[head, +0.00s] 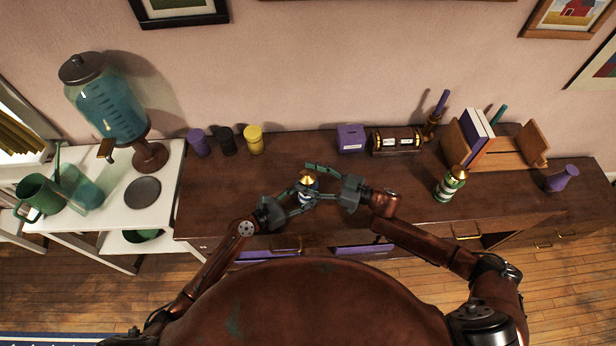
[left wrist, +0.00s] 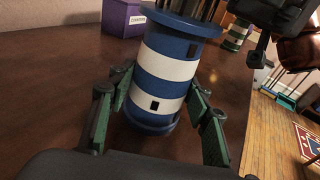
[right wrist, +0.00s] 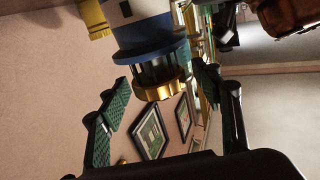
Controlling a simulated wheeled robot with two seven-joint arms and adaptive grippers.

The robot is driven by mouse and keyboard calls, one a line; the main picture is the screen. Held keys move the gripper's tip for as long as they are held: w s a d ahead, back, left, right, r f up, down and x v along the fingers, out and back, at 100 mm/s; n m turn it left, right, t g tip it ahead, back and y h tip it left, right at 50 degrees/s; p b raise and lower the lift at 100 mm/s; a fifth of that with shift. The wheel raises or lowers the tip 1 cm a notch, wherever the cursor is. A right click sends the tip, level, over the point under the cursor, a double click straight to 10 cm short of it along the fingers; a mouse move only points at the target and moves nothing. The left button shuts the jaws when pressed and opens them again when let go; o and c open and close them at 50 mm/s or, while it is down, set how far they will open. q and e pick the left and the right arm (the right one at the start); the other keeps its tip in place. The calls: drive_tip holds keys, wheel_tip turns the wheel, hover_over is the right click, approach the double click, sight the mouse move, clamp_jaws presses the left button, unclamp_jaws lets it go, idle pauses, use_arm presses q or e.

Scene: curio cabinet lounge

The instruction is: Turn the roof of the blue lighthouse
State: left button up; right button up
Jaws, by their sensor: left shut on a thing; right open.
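The blue lighthouse (left wrist: 162,75), with blue and white bands, stands on the dark wooden cabinet top between my two grippers. Its gold roof (head: 306,180) shows in the head view. My left gripper (left wrist: 158,112) is shut on the lower part of the lighthouse body, one finger on each side. My right gripper (right wrist: 160,100) is open around the roof's level, its fingers apart on either side of the gold roof, which also shows in the right wrist view (right wrist: 160,88). The fingers look clear of the roof. A second lighthouse, green and white (head: 449,184), stands to the right.
A purple box (head: 351,138) and a brown cylinder device (head: 396,141) stand behind, near the wall. Purple, black and yellow (head: 254,139) containers stand back left. A book rack (head: 510,150) is back right. The cabinet top (head: 230,190) is free around the grippers.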

drive_tip(key=shift+c, duration=0.4)
drive_tip(key=c, duration=1.1)
drive_tip(key=shift+a, duration=0.15)
